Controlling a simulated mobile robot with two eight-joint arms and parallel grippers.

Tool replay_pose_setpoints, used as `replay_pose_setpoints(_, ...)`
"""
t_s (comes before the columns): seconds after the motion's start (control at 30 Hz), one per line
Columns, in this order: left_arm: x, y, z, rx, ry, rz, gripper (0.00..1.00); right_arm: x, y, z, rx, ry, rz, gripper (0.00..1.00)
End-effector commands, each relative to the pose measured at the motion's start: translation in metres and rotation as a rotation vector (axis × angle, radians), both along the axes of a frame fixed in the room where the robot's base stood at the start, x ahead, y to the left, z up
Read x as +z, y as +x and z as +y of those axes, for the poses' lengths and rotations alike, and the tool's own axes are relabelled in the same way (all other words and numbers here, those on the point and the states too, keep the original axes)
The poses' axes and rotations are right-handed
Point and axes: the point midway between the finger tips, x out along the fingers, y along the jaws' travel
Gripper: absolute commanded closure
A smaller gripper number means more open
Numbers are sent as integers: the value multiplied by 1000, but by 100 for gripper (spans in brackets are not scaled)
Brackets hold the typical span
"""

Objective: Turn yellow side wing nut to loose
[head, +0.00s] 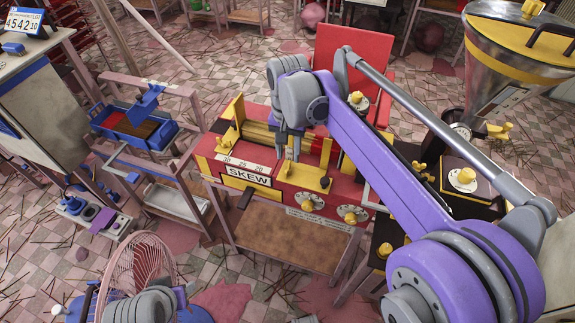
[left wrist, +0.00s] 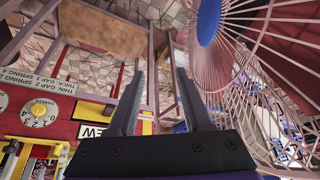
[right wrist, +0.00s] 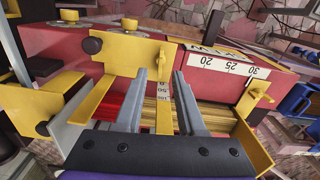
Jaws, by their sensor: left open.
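The red extruder (head: 285,178) with the SKEW label stands in the middle of the head view. A yellow wing-shaped piece (right wrist: 257,93) sits by the yellow end plate (right wrist: 250,140) at the right of the right wrist view. My right gripper (head: 289,150) is over the extruder's top, pointing down. In the right wrist view its fingers (right wrist: 159,80) are apart, with a yellow scale strip (right wrist: 163,110) showing between them. The wing piece is outside the fingers. My left gripper (left wrist: 156,75) is open and empty, low in front, away from the extruder.
A pink wire fan (head: 140,268) stands at the front left, close to my left gripper in its wrist view. A steel hopper (head: 510,62) and a dark machine (head: 458,205) stand at the right. A blue tray (head: 135,125) is on the left.

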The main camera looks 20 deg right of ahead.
Motion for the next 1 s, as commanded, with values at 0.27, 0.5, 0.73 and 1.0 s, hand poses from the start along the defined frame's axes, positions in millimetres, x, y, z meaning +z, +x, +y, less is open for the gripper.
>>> replay_pose_setpoints(0.27,-6,-1,0,0,0,2,50,-45,1,0,1,0,0,61)
replay_pose_setpoints(0.5,-7,-1,0,0,0,2,50,-55,0,0,1,1,0,61)
replay_pose_setpoints(0.73,-7,-1,0,0,0,2,50,-54,0,0,1,1,0,68)
replay_pose_setpoints(1.0,-7,-1,0,0,0,2,50,-54,0,0,1,1,0,100)
